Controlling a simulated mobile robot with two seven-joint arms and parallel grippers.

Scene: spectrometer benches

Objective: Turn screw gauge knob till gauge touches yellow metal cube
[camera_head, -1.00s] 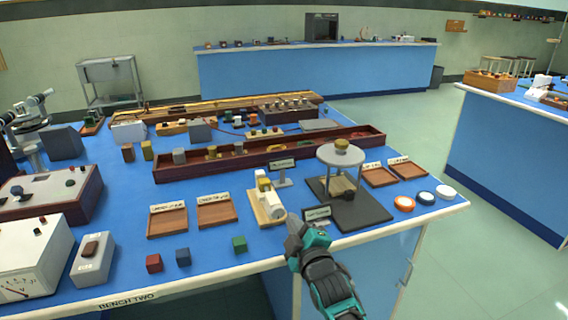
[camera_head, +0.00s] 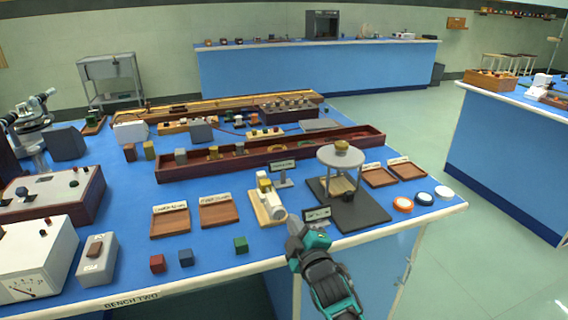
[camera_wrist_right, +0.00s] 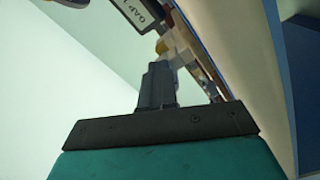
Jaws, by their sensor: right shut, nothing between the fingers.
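The screw gauge (camera_head: 267,203) stands on a light wooden base near the front edge of the bench, with a white round knob at its near end. Yellow shows near its far end; this may be the yellow metal cube, but it is too small to tell whether the gauge touches it. Part of the gauge and a yellow piece (camera_wrist_right: 165,47) also show past my fingertips in the right wrist view. My right gripper (camera_head: 293,226) is shut and empty, just in front and right of the knob. Its closed fingers (camera_wrist_right: 158,72) point toward the gauge. My left gripper is out of view.
A small dark label stand (camera_head: 316,214) is close to the right of my right gripper. A round-topped stand on a black base (camera_head: 365,215) is beyond it. Wooden trays (camera_head: 222,213) and small coloured cubes (camera_head: 186,257) lie to the left. The bench's front edge is close.

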